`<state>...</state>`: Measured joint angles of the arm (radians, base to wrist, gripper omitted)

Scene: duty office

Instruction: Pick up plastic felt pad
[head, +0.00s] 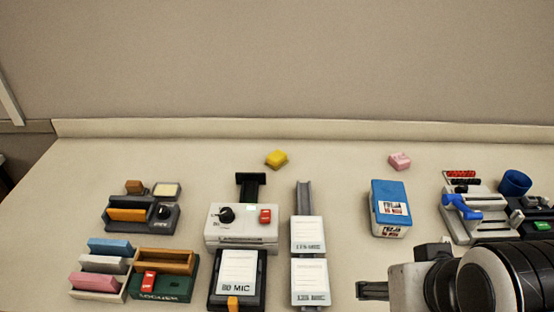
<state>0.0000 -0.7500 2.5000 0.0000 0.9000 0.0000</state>
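Two small soft-looking blocks lie apart near the back of the table: a yellow one (276,159) at the centre and a pink one (400,161) to its right. I cannot tell which thing in view is the plastic felt pad. Blue, white and pink slabs (97,283) stand in a holder at the front left. My gripper (370,290) is at the lower right, pointing left, in front of the blue box and well short of both small blocks. I see no object in it, and its finger gap cannot be made out.
A blue-topped box (390,207) stands behind my gripper. White devices (242,224) and labelled blocks (309,281) fill the front centre. A grey organiser (141,213) is at left; a device with a blue lever (463,207) and a blue cup (514,183) are at right. The back strip is mostly clear.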

